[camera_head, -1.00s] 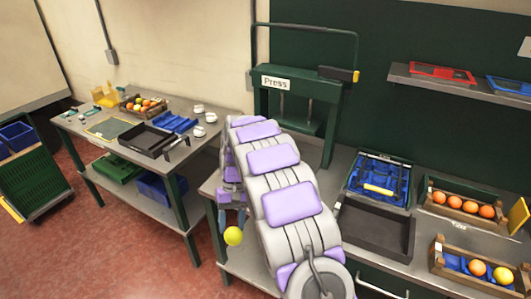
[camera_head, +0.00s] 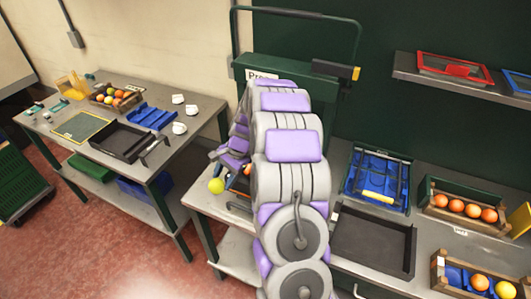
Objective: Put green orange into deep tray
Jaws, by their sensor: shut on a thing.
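A yellow-green orange (camera_head: 216,186) is at the left end of the right-hand bench, low beside my arm. My gripper (camera_head: 221,176) is just above it and shut on it; its fingers are small and partly hidden by my arm. A black tray (camera_head: 345,262) lies on the right-hand bench, right of my arm, and looks empty. Another black tray (camera_head: 104,148) lies on the left table. I cannot tell from looks alone which tray is the deep one.
Blue trays (camera_head: 398,200) and wooden crates of oranges (camera_head: 440,213) stand on the right-hand bench. A green press (camera_head: 343,95) stands behind my arm. The left table has a crate of fruit (camera_head: 128,103), a blue tray (camera_head: 150,117) and white cups (camera_head: 179,128). A floor gap separates the benches.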

